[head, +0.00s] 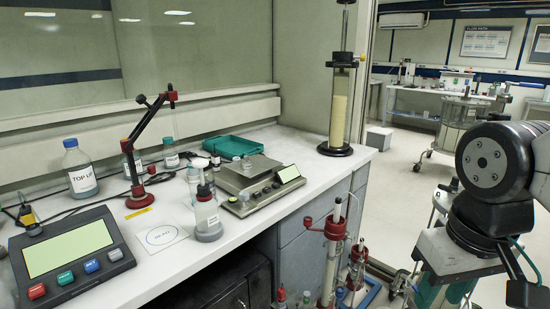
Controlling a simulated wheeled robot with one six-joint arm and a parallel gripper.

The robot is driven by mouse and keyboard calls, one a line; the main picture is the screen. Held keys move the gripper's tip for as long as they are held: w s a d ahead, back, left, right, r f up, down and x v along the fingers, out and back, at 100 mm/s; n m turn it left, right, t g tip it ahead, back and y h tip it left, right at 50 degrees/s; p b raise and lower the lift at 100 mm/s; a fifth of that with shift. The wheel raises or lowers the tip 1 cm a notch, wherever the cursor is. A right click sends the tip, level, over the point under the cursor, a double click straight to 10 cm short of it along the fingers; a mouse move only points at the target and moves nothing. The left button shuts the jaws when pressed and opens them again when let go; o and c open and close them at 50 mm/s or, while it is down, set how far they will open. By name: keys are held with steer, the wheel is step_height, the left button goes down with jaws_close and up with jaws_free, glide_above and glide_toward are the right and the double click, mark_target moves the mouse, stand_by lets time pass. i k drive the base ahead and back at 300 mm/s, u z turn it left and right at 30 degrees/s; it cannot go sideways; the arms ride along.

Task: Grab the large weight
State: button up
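I cannot make out for certain which thing is the large weight. A digital balance (258,186) stands on the white bench, with a small, pale, upright object (246,162) on its pan that may be a weight; it is too small to tell. Another small whitish piece (216,161) stands at the back left of the balance. My arm shows at the right edge, well apart from the bench; my gripper is not in view.
A squeeze bottle (207,215) stands in front of the balance. A tall packed column (340,100) rises at the bench's right end. A red-jointed stand (138,195), a labelled bottle (80,170) and a display console (72,255) are left. Floor columns (333,265) stand between bench and arm.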

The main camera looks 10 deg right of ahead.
mark_target(246, 164)
steer(key=i, duration=1.25)
steer(key=u, duration=0.55)
